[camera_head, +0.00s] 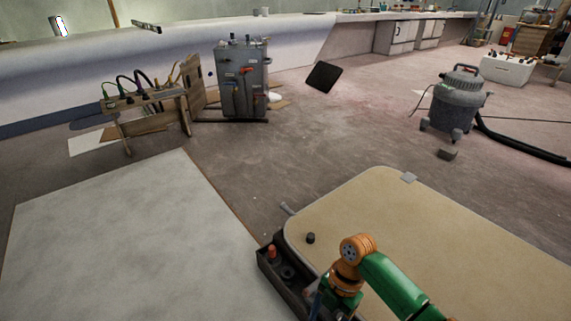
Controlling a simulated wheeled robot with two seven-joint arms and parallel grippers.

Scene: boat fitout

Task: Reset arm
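My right arm, green with orange joints, comes in from the lower right. It bends down at an orange joint over the near left corner of a tan panel (400,230) with rounded corners. My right gripper is not clearly visible; the lower end of the arm is partly cut off by the bottom edge, close to a dark tray (267,262). The tray holds an orange-topped item (272,252) and other small dark parts. My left arm and gripper are not in view.
A pale flat sheet (120,240) lies at left. A wooden rack (150,105) with cables and a grey cabinet (243,80) stand behind it. A grey vacuum (455,105) with a black hose stands at right. Floor between is mostly clear.

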